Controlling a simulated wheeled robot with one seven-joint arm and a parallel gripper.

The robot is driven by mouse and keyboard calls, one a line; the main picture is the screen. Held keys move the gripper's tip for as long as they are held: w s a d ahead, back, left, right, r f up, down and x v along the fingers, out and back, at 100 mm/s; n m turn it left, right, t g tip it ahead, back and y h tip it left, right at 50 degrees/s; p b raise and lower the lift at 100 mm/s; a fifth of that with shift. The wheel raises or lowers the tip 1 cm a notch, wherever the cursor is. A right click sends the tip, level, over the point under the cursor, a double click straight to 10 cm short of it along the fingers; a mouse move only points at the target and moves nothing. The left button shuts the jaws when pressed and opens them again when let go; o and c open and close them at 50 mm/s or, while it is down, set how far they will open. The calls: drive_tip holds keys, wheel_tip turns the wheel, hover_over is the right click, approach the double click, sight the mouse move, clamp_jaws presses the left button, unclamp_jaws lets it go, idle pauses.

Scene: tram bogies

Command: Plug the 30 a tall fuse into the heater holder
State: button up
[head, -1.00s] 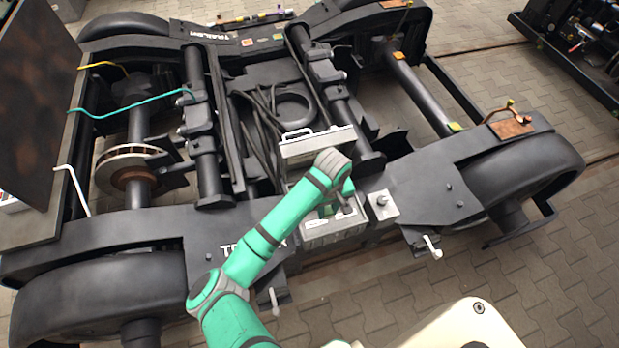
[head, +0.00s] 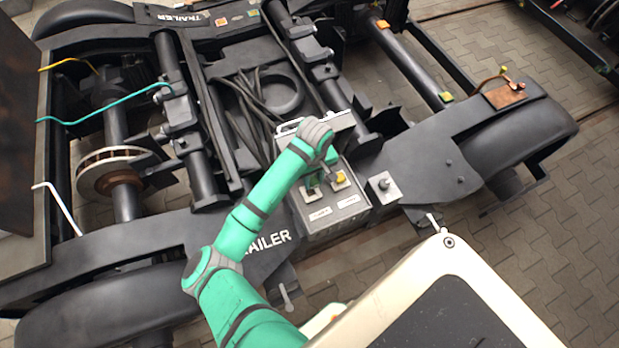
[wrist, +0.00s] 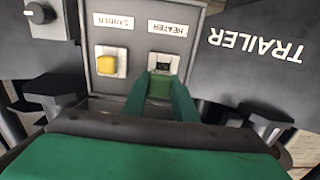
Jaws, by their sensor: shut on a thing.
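My gripper (wrist: 161,88) is shut on a green fuse (wrist: 160,87) in the wrist view. The fuse is just in front of the heater holder (wrist: 163,62), a pale square with a dark slot that still shows beyond it. I cannot tell whether fuse and holder touch. The HEATER label (wrist: 168,28) shows upside down. In the head view the heater holder (head: 311,192) is on the grey fuse box (head: 335,218), with my gripper (head: 318,180) over it; the fuse is hard to make out there.
A yellow fuse (wrist: 107,65) sits in the SANDER holder beside the heater one; it also shows in the head view (head: 341,178). A grey plate with a knob (head: 383,187) is right of the box. The box lid (head: 335,122) stands open behind. Black bogie frame surrounds it.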

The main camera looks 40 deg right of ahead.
sight(312, 187)
drive_tip(key=shift+w+a+f, duration=0.15)
drive_tip(key=shift+w+f, duration=0.05)
drive_tip(key=shift+f, duration=1.1)
drive_tip(key=shift+w+a+f, duration=0.1)
drive_tip(key=shift+w+f, duration=0.05)
drive_tip(key=shift+f, duration=1.1)
drive_tip(key=shift+s, duration=0.15)
drive_tip(key=shift+a, duration=0.1)
drive_tip(key=shift+f, duration=0.25)
idle(0.5)
